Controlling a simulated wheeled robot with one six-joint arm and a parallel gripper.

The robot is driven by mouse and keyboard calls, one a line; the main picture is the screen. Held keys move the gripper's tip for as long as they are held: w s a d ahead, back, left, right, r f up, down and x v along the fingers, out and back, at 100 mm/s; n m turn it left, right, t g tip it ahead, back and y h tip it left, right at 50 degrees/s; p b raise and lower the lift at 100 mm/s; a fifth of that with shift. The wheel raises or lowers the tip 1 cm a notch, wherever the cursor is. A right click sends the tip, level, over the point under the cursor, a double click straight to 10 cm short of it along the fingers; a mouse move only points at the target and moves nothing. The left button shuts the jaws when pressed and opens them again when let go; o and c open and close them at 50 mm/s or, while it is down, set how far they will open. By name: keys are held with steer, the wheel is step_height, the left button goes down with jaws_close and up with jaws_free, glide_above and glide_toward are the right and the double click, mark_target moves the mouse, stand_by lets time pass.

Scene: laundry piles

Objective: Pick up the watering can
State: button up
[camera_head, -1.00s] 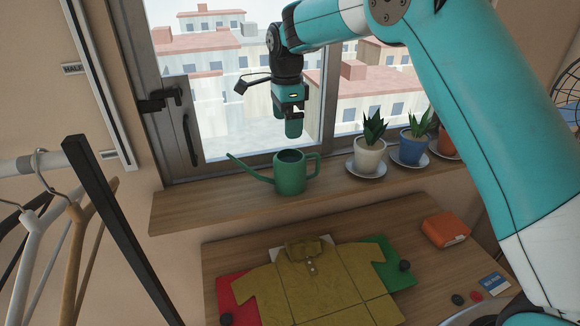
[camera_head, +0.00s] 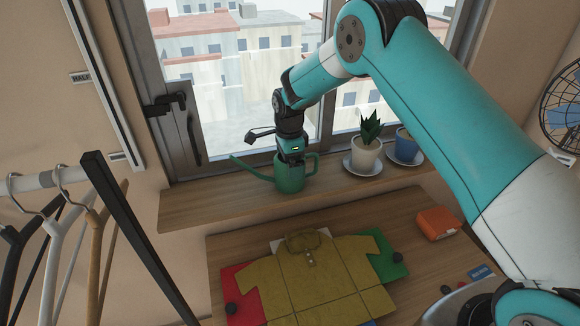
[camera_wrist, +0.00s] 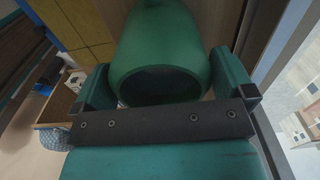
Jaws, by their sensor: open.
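The green watering can (camera_head: 289,182) stands upright on the wooden windowsill, its spout pointing left and its handle on the right. My gripper (camera_head: 291,163) is lowered onto it from above, and its lower part covers the can's top opening. In the wrist view, the can (camera_wrist: 165,45) with its dark round mouth lies between the two fingers of my gripper (camera_wrist: 165,92). The fingers are open, one on each side of the can. I cannot tell whether either finger touches it.
Potted plants (camera_head: 367,150) on saucers stand to the right on the sill (camera_head: 215,207). Window glass is close behind. Hangers (camera_head: 60,250) hang on a rack at left. The sill left of the can is clear.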

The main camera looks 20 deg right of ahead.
steer(key=c, duration=0.8)
steer(key=shift+r, duration=0.1)
